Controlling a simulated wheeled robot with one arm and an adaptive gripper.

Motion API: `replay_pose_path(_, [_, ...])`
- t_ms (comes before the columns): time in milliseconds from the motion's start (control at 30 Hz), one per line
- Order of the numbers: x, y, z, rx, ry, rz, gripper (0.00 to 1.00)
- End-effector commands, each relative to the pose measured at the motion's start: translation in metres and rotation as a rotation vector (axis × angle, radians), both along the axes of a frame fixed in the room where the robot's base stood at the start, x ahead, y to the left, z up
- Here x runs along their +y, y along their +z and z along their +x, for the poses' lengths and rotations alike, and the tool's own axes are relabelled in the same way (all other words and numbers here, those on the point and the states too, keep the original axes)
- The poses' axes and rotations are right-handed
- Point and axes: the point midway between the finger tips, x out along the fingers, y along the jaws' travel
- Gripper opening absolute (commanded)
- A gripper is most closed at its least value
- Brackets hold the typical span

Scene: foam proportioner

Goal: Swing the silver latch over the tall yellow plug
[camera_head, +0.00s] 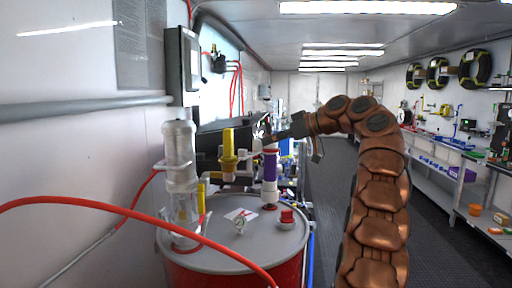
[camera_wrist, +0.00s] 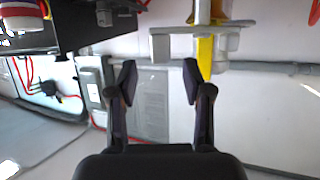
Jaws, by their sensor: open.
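The tall yellow plug (camera_head: 229,143) stands upright on the pipework above the drum, left of my gripper in the head view. My gripper (camera_head: 269,133) is at about the plug's height, to its right, with its fingers pointing left. In the wrist view my gripper (camera_wrist: 159,76) is open, with nothing between its two dark fingers. A silver-grey bar (camera_wrist: 185,31) with a block at one end crosses a yellow piece (camera_wrist: 204,54) beyond the fingers. I cannot tell whether these are the latch and the plug. The latch is not clear in the head view.
A red hose (camera_head: 130,206) crosses in front. The aisle at right is clear.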

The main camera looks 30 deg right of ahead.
Motion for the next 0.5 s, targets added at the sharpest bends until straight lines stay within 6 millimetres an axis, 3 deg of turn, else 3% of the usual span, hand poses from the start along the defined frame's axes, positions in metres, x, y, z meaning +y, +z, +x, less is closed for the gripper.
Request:
replay_pose_path(300, [0.020,-0.017,0.036,0.005,0.002,0.000,0.50])
replay_pose_path(500, [0.027,-0.021,0.047,0.002,0.003,-0.001,0.50])
